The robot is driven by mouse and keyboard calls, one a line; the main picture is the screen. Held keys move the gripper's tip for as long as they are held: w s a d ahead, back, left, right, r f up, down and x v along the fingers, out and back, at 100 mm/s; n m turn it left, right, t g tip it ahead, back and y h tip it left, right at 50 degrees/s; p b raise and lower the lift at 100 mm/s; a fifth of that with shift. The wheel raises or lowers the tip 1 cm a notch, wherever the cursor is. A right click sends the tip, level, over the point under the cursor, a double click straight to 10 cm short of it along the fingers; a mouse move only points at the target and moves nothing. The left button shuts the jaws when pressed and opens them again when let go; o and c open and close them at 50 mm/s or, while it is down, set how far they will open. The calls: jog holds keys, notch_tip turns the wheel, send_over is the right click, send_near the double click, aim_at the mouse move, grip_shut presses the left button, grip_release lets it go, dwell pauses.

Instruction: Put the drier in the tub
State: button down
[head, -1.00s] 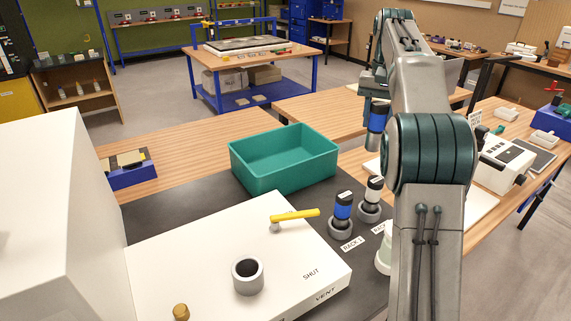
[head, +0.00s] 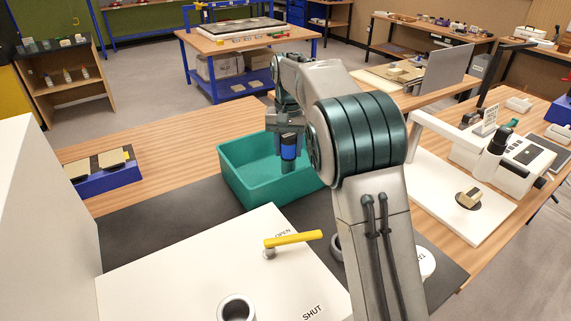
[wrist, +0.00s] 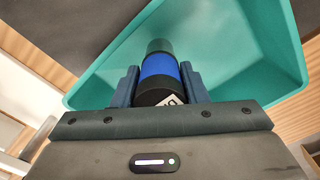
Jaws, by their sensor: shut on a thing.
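The drier (head: 288,166) is a cylinder with a grey end, a blue band and a black end with a white label. My gripper (head: 289,145) is shut on it and holds it upright over the right part of the tub. In the wrist view the drier (wrist: 159,66) sits between both fingers, with its grey end pointing toward the tub. The teal tub (head: 238,184) is an open rectangular box on the dark mat; its wall also shows in the wrist view (wrist: 288,45). I cannot tell whether the drier touches the tub floor.
My arm hides most of the racks. A blue holder (head: 108,178) is at left; a white board (head: 452,200) is at right.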

aim_at(291, 163)
jog(key=shift+w+d+f, duration=0.1)
jog(key=shift+d+f, duration=0.15)
jog(key=shift+f, duration=0.2)
jog(key=shift+d+f, duration=0.2)
jog(key=shift+f, duration=0.25)
jog(key=shift+a+f+p, duration=0.1)
jog(key=shift+f+p, duration=0.25)
jog(key=shift+f, duration=1.45)
jog(key=shift+f, duration=0.2)
jog(key=c, duration=0.9)
grip_release()
jog(key=shift+o, duration=0.2)
notch_tip(291, 163, up, 12)
jog(key=shift+r+b, duration=0.2)
jog(key=shift+b, duration=0.2)
